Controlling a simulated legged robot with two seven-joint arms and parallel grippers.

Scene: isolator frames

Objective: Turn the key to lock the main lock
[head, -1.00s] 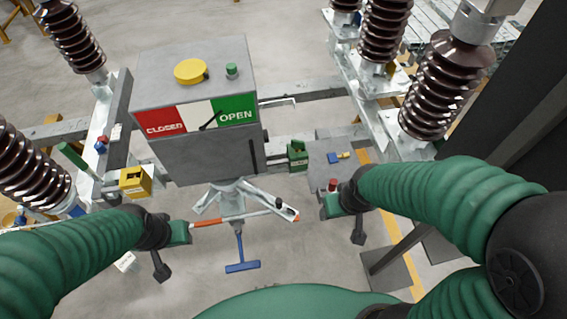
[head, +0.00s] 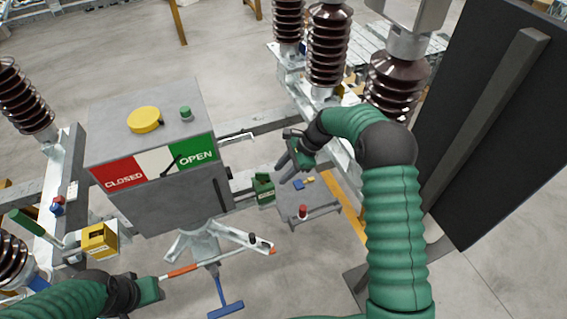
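The grey mechanism box (head: 160,205) carries a red CLOSED and green OPEN label, and its pointer lies near OPEN. A small green lock box (head: 263,189) is at its right side and a yellow lock box (head: 100,240) at its left. I cannot tell which is the main lock. A small blue item (head: 298,185) and a yellow item (head: 309,180) lie on the grey shelf (head: 318,204); no key is clearly visible. My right gripper (head: 286,168) appears open and empty above the shelf, right of the green box. My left gripper (head: 158,286) is beside an orange-ended rod (head: 180,271); its fingers are unclear.
A red-topped item (head: 303,212) stands on the shelf. A blue T-handle (head: 225,309) hangs below the box. Brown ribbed insulators (head: 327,50) stand behind my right arm, and a dark panel (head: 490,130) is at the right. Open floor lies behind the box.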

